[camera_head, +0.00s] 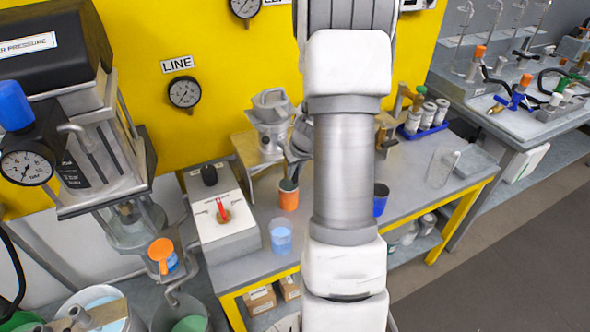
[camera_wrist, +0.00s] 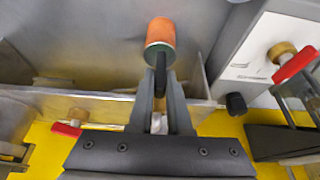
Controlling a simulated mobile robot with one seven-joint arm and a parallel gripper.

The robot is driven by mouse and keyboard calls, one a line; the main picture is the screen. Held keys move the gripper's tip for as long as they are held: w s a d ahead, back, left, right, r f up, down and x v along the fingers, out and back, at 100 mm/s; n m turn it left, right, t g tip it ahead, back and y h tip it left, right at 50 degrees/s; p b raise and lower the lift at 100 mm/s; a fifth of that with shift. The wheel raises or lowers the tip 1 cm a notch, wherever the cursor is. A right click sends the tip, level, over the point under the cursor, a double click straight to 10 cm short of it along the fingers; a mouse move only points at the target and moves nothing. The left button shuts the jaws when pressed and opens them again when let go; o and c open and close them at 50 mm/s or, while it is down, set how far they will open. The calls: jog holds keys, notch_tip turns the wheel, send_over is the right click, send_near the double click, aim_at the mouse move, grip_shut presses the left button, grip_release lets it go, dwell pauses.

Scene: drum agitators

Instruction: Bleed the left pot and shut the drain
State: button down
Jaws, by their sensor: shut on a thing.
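At the left of the head view stands an apparatus with a black top marked PRESSURE (camera_head: 55,45), a dial gauge (camera_head: 27,167), a blue knob (camera_head: 14,105) and a clear vessel (camera_head: 135,222) below. An orange-topped fitting (camera_head: 161,252) sits beneath it. I cannot tell for certain which part is the left pot or the drain. My gripper (camera_wrist: 160,68) has its fingertips together at the dark green end of an orange cup-like container (camera_wrist: 160,32), seemingly shut on it. The container also shows beside my arm in the head view (camera_head: 288,199).
A control box (camera_head: 225,240) with a red lever (camera_head: 222,210) and black knob (camera_head: 209,174) stands left of the orange container. A beaker of blue liquid (camera_head: 281,237) is close in front. A LINE gauge (camera_head: 184,91) hangs on the yellow wall. My arm hides the bench's middle.

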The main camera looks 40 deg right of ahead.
jog(key=shift+d+f+b, duration=0.1)
jog(key=shift+f+b, duration=0.1)
jog(key=shift+b, duration=0.65)
jog(key=shift+s+d+f+m+t+y+b, duration=0.1)
jog(key=shift+d+f+m+t+y+b, duration=0.2)
jog(key=shift+m+t+y+b, duration=1.35)
jog(key=shift+s+d+f+n+t+y+b, duration=0.1)
jog(key=shift+d+f+n+t+y+b, duration=0.3)
jog(key=shift+y+b, duration=2.6)
jog(key=shift+s+d+f+m+t+y+b, duration=0.15)
jog(key=shift+m+t+y+b, duration=1.1)
jog(key=shift+y, duration=1.9)
jog(key=shift+w+r+n, duration=0.1)
jog(key=shift+n, duration=0.2)
jog(key=c, duration=0.9)
grip_release()
jog(key=shift+o, duration=0.2)
